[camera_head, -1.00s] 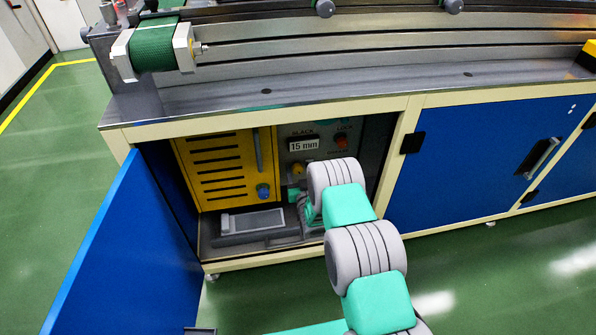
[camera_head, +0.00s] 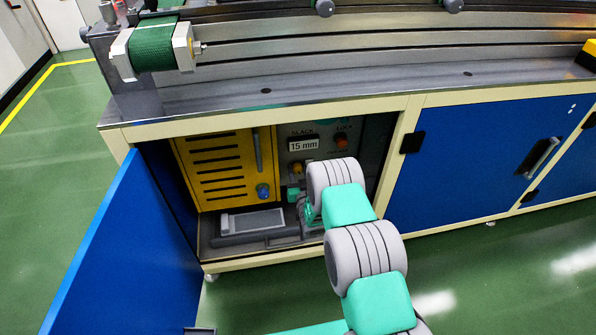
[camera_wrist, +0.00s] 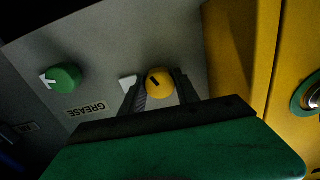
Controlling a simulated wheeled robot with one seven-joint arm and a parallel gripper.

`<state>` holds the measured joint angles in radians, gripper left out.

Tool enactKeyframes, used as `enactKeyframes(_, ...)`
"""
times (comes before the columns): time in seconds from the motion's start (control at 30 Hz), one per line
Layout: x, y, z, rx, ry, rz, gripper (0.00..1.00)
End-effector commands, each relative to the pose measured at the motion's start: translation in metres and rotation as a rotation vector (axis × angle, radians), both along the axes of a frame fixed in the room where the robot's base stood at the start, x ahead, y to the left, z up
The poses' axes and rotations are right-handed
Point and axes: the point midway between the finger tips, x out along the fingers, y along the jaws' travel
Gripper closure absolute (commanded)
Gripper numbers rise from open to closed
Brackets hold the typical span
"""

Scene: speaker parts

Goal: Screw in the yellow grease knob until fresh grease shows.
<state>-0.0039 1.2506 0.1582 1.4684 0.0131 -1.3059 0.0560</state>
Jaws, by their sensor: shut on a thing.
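The yellow grease knob (camera_wrist: 163,78) is round, with a short dark mark on its face. It sits on a grey panel beside the upside-down GREASE label (camera_wrist: 86,110) in the wrist view. My gripper (camera_wrist: 158,88) has one dark finger on each side of the knob and is shut on it. A white triangular mark (camera_wrist: 128,81) is on the panel just left of the knob. In the head view a small yellow knob (camera_head: 297,168) shows under the 15 mm display, and my arm covers the panel to its lower right. I cannot make out any grease.
A green knob (camera_wrist: 62,77) with a white arrow is on the same panel. A yellow louvred door (camera_head: 215,165) stands left of the panel, with a grey tray (camera_head: 252,221) below. The open blue cabinet door (camera_head: 125,255) bounds the left side.

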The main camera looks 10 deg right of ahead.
Motion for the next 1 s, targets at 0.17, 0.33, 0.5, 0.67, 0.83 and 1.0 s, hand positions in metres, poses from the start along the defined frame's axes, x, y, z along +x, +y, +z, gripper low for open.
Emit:
enactKeyframes(0.17,0.0008,-0.0001,-0.0009,0.078,-0.002,0.000,1.00)
enactKeyframes(0.33,0.0013,-0.0003,-0.0011,0.200,-0.004,0.000,1.00)
enactKeyframes(0.5,0.0013,-0.0004,-0.0012,0.347,-0.003,0.000,1.00)
enactKeyframes(0.67,0.0016,-0.0007,-0.0006,0.480,-0.004,0.001,1.00)
enactKeyframes(0.83,0.0017,-0.0009,0.0003,0.601,-0.005,0.000,1.00)
enactKeyframes(1.0,0.0017,-0.0012,0.0007,0.687,-0.004,0.000,1.00)
